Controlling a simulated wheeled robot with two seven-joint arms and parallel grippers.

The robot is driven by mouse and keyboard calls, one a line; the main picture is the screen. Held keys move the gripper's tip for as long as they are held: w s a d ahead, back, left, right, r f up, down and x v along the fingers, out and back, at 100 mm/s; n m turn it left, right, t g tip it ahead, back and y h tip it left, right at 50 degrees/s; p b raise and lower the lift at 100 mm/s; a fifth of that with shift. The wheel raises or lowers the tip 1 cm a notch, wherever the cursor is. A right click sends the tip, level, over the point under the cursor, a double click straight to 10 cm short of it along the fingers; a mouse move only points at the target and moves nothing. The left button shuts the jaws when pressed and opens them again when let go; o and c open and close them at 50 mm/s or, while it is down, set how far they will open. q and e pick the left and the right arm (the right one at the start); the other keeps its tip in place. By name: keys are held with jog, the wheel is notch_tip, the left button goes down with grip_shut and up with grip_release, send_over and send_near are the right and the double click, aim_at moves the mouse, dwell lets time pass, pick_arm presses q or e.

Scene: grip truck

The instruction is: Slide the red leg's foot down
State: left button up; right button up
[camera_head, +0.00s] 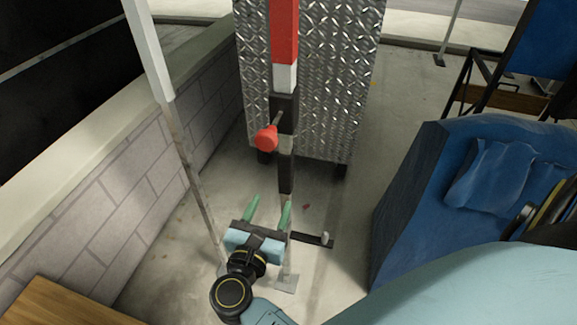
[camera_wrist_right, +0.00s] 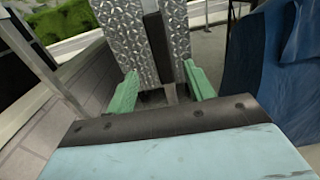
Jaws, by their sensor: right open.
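The red leg (camera_head: 285,35) stands upright in the head view, red at the top, then white and black. A red knob (camera_head: 266,138) sticks out on its left side. Below, a thin pale lower section ends in a flat foot plate (camera_head: 287,284) on the floor. The leg also shows in the right wrist view (camera_wrist_right: 153,33), ahead between the fingers. My right gripper (camera_head: 269,207) is open, its green fingers (camera_wrist_right: 161,90) pointing away from me near the lower leg. In the head view the right finger overlaps the leg; contact cannot be told. My left gripper is out of view.
A metal diamond-plate box (camera_head: 335,90) stands behind the leg. A block wall (camera_head: 130,190) with another pale pole (camera_head: 150,45) is at left. A blue covered object (camera_head: 405,200) stands at right. A wooden surface (camera_head: 60,305) is at lower left. Floor between is mostly clear.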

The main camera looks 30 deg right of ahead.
aim_at(284, 174)
jog(key=x, duration=1.2)
jog(key=shift+w+d, duration=0.2)
jog(key=shift+c, duration=0.4)
grip_shut()
jog(key=shift+f, duration=0.15)
